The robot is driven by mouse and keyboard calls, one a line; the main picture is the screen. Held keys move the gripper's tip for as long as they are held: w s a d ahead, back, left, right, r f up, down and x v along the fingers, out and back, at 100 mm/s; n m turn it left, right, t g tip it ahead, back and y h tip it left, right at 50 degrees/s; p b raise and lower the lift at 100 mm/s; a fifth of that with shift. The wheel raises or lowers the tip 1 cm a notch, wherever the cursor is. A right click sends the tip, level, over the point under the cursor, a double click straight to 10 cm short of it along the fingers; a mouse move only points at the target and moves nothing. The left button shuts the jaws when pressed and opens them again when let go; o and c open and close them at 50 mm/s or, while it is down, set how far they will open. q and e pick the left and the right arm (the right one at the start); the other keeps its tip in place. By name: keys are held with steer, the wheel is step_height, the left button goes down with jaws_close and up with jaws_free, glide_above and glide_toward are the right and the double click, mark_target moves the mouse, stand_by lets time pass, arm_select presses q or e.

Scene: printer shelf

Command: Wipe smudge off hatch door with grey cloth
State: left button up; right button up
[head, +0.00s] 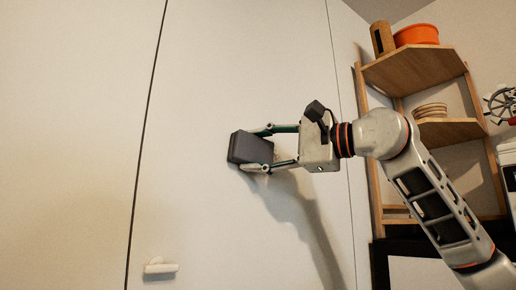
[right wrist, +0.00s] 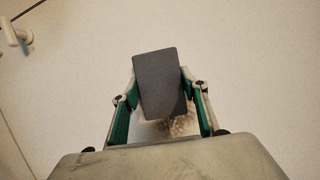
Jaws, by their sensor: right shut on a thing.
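The grey cloth (head: 248,148) is a dark, block-like pad held between the fingers of my right gripper (head: 268,149). In the right wrist view the cloth (right wrist: 159,82) sits between the two green-sided fingers of the gripper (right wrist: 160,95). The cloth is at or very close to the white hatch door (head: 215,70); exact contact is hard to tell. A brownish smudge (right wrist: 180,126) shows on the door just below the cloth in the wrist view, partly hidden by the cloth. My left gripper is out of view.
A white handle (head: 160,267) is low on the door, and it also shows in the wrist view (right wrist: 17,32). A wooden shelf (head: 415,70) at right bears an orange bowl (head: 416,34) and stacked plates (head: 431,110). The door around the cloth is clear.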

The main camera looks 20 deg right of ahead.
mark_target(272, 152)
steer(key=shift+w, duration=0.15)
steer(key=shift+w+d+p, duration=0.3)
steer(key=shift+d+p, duration=0.2)
steer(key=shift+d, duration=0.4)
steer(key=shift+w+d+p, duration=0.25)
steer(key=shift+d+p, duration=0.25)
steer(key=shift+d, duration=0.35)
steer(key=shift+w+d+p, duration=0.3)
steer(key=shift+w+d, duration=0.1)
steer(key=shift+d, duration=0.4)
steer(key=shift+w+d, duration=0.3)
steer(key=shift+d, duration=0.55)
steer(key=shift+w+d, duration=0.35)
steer(key=shift+d, duration=0.5)
steer(key=shift+w+d, duration=0.3)
steer(key=shift+d, duration=0.55)
steer(key=shift+s+a+b, duration=0.25)
steer(key=shift+s+a, duration=0.35)
steer(key=shift+a, duration=1.15)
steer(key=shift+s+a+b, duration=0.2)
steer(key=shift+s+a, duration=0.45)
steer(key=shift+a, duration=1.05)
steer(key=shift+s+a+b, duration=0.25)
steer(key=shift+s+a, duration=0.35)
steer(key=shift+a, duration=1.15)
steer(key=shift+r, duration=0.1)
